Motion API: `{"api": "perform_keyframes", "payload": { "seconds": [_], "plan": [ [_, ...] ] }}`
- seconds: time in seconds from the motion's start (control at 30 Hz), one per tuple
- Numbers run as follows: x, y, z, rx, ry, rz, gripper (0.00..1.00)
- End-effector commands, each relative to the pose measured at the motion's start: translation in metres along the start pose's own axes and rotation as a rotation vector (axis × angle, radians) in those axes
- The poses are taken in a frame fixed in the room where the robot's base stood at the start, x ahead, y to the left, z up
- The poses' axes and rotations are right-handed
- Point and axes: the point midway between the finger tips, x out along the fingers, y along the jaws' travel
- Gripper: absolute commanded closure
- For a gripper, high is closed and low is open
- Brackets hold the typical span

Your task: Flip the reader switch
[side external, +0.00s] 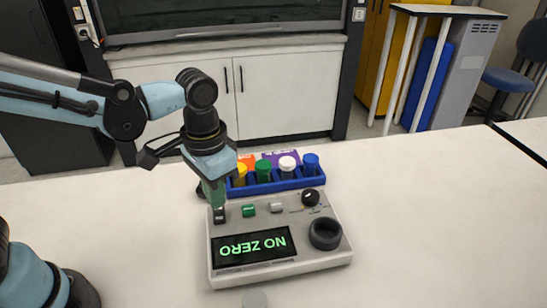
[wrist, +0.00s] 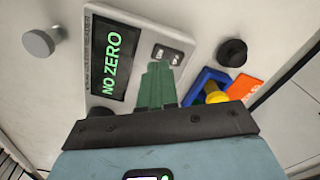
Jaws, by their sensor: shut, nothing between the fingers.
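The reader (side external: 279,262) is a light grey box on the white bench. Its dark display (side external: 250,247) shows green "NO ZERO", upside down in the side view. The reader switch (side external: 219,215) is a small dark rocker at its far left corner. The rocker also shows in the wrist view (wrist: 168,54), just beyond my fingertips. My gripper (side external: 216,203) points down over that corner, green fingers together and empty. In the wrist view, my gripper (wrist: 160,68) covers part of the panel next to the switch. I cannot tell whether the fingertips touch it.
A green button (side external: 248,210), a grey button (side external: 277,207), a black knob (side external: 310,197) and a dark round well (side external: 325,234) share the panel. A blue rack (side external: 262,188) with several capped vials stands close behind. A grey round piece (side external: 255,299) lies in front. The bench right is clear.

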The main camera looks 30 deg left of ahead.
Motion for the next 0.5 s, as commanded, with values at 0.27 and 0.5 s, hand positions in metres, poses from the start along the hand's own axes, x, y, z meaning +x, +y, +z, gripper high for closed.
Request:
{"api": "perform_keyframes", "payload": {
  "seconds": [0.27,0.5],
  "plan": [
    [-0.021,0.000,0.000,0.000,0.000,0.000,1.00],
    [-0.032,0.000,0.000,0.000,0.000,0.000,1.00]
  ]
}}
